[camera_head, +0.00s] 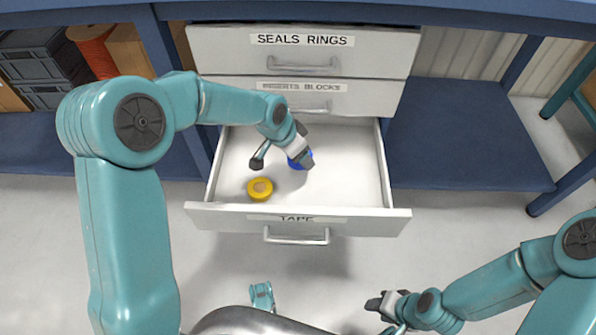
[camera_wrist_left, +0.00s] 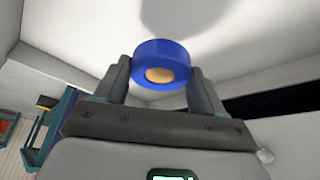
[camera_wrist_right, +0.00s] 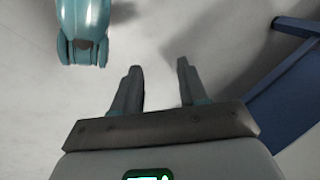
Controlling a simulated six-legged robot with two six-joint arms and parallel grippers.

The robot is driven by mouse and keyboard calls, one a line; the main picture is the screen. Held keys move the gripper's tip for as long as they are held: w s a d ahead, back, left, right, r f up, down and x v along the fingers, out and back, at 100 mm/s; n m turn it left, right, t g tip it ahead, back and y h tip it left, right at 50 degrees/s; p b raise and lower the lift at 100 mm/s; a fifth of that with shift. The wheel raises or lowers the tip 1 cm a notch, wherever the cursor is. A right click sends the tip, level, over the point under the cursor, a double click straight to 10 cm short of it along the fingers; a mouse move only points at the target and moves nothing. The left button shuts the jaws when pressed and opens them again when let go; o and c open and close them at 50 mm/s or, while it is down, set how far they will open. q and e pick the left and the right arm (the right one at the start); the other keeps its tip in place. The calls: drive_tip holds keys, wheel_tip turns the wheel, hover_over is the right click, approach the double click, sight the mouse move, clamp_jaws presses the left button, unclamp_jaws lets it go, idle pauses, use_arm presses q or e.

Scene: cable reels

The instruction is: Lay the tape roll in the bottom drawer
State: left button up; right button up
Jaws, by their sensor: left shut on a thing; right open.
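The bottom drawer (camera_head: 345,177), labelled TAPE, is pulled open. My left gripper (camera_head: 284,160) is over the inside of this drawer, shut on a blue tape roll (camera_head: 304,160). In the left wrist view the blue roll (camera_wrist_left: 160,62) sits between the two fingertips, with its tan core showing. A shadow lies on the pale surface beyond it; I cannot tell whether the roll touches the drawer floor. A yellow tape roll (camera_head: 260,189) lies in the drawer near its front left. My right gripper (camera_head: 376,304) is open and empty over the floor; its fingers (camera_wrist_right: 155,85) show bare.
Two shut drawers, SEALS RINGS (camera_head: 300,50) and INSERTS BLOCKS (camera_head: 300,97), are above the open one. Blue shelf boards (camera_head: 455,150) flank the drawers. Grey crates (camera_head: 40,65) and an orange reel (camera_head: 92,50) stand at left. The drawer's right half is clear.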

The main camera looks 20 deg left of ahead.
sight(303, 173)
use_arm(q)
wheel_tip(303, 173, down, 6)
drive_tip(key=shift+b, duration=1.15)
use_arm(e)
drive_tip(key=shift+w+d+f+t, duration=0.15)
drive_tip(key=shift+w+f, duration=0.25)
drive_tip(key=shift+f, duration=0.2)
drive_tip(key=shift+w+d+f+t, duration=0.15)
drive_tip(key=shift+w+f, duration=0.2)
drive_tip(key=shift+f, duration=0.25)
drive_tip(key=shift+a, duration=0.1)
use_arm(q)
drive_tip(key=shift+f, duration=0.1)
drive_tip(key=o, duration=1)
use_arm(e)
drive_tip(key=shift+f, duration=0.1)
use_arm(q)
drive_tip(key=shift+r, duration=0.3)
drive_tip(key=p+v, duration=0.4)
drive_tip(key=v, duration=0.7)
drive_tip(key=shift+s+a+r+p, duration=0.1)
drive_tip(key=shift+r+p, duration=0.2)
use_arm(e)
drive_tip(key=r, duration=0.1)
drive_tip(key=s+r, duration=0.1)
drive_tip(key=r, duration=0.1)
drive_tip(key=s+r, duration=0.1)
drive_tip(key=shift+a+r, duration=0.25)
drive_tip(key=shift+a, duration=0.15)
